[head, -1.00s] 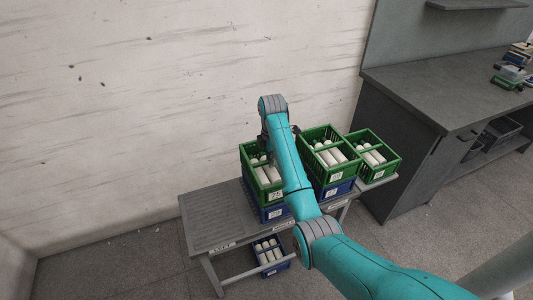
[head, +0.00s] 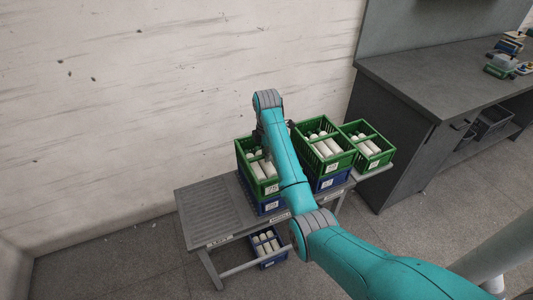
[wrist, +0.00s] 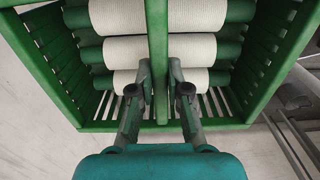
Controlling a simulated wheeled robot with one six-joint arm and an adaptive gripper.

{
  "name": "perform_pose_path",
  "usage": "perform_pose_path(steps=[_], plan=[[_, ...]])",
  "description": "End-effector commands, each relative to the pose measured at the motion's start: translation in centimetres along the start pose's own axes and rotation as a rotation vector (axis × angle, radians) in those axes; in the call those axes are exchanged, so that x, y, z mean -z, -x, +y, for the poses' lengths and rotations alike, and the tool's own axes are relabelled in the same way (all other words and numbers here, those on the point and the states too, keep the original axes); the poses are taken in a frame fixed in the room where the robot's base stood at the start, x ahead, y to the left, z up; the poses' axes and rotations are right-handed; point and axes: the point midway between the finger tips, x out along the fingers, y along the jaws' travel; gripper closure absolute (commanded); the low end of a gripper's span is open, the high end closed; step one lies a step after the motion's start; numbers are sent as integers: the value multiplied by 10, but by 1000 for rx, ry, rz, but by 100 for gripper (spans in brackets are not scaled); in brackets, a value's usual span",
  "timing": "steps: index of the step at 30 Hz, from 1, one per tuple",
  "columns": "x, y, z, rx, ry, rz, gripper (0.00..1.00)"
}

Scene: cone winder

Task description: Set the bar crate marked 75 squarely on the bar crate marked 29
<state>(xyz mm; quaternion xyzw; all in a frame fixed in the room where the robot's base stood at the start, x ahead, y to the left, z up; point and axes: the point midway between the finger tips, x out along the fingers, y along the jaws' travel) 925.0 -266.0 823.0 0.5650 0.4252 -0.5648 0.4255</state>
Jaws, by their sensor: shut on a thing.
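The green bar crate marked 75 (head: 271,189) holds white cones and is at the left of the crate group in the head view. It is directly over the blue bar crate marked 29 (head: 272,206) and looks roughly lined up with it. I cannot tell whether they touch all round. My gripper (wrist: 159,92) is shut on the middle bar of the green crate (wrist: 157,45), with a finger on each side. In the head view my gripper (head: 260,136) is partly hidden by my arm, which also covers the crates' right side.
Close on the right, another green crate (head: 331,169) sits on a blue crate (head: 328,183), with a further green crate (head: 374,161) beyond. The grey cart top (head: 212,212) is bare at the left. A blue crate of cones (head: 268,262) stands below. The wall is behind.

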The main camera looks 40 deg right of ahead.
Motion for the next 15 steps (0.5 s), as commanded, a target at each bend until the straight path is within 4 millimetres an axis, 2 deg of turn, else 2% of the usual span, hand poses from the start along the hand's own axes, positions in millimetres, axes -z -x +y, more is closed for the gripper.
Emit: perform_pose_path(steps=[12,13,15], plan=[[0,-5,1,-2,0,0,100],[0,-5,1,-2,0,0,82],[0,-5,1,-2,0,0,65]])
